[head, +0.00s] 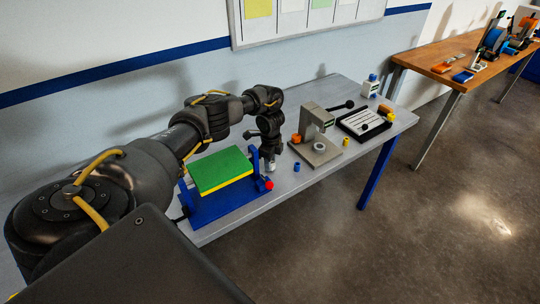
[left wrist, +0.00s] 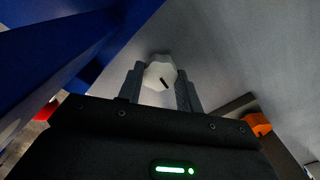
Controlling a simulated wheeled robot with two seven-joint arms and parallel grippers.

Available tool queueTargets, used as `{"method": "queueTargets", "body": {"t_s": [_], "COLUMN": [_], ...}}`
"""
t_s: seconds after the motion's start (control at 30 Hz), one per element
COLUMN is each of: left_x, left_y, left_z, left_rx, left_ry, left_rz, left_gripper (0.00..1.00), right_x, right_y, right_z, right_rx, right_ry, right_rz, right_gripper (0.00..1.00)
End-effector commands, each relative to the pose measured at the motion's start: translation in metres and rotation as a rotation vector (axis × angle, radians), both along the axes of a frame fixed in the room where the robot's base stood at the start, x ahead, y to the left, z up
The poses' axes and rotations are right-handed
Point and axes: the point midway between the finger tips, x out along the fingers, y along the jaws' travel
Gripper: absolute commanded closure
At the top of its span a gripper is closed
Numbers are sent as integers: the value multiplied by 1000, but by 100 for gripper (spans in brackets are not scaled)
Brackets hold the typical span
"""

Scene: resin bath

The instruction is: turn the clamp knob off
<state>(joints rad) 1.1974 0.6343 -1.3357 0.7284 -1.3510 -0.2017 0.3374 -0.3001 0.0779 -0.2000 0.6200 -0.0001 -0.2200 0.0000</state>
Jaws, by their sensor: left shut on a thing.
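The clamp knob (left wrist: 158,72) is a whitish, lobed knob with a dark line on its face, seen in the left wrist view between two dark fingers. My left gripper (left wrist: 160,84) is shut on it, one finger at each side. In the head view my left gripper (head: 271,161) points down beside the right end of a blue frame (head: 222,206), and a small pale bit of the knob (head: 271,167) shows under the fingers. A green-topped block with a yellow edge (head: 222,170) sits in the frame. My right gripper is not in view.
A red ball-like part (head: 268,184) is at the frame's right end. A grey press stand (head: 316,150), an orange piece (head: 296,138), a blue cup (head: 297,167) and a black-and-white tray (head: 352,121) stand to the right. Table room near the front edge is clear.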

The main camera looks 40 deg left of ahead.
Motion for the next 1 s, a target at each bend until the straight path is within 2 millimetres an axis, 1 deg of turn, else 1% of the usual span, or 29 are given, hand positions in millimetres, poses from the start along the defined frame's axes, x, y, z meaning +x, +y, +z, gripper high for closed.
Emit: {"method": "queueTargets", "body": {"t_s": [0.03,0.1,0.4,0.97,1.0], "left_x": [1,0,1,1,1], "left_y": [1,1,1,1,1], "left_z": [3,3,2,1,2], "left_rx": [1,2,2,2,2], "left_ry": [-2,-3,-4,-5,-5], "left_rz": [33,74,184,211,211], "left_gripper": [88,88,88,88,61], "right_x": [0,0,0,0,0], "right_y": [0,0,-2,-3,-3], "right_z": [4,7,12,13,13], "right_rx": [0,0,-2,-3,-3], "right_ry": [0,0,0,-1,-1], "right_rz": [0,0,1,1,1], "right_gripper": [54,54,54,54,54]}}
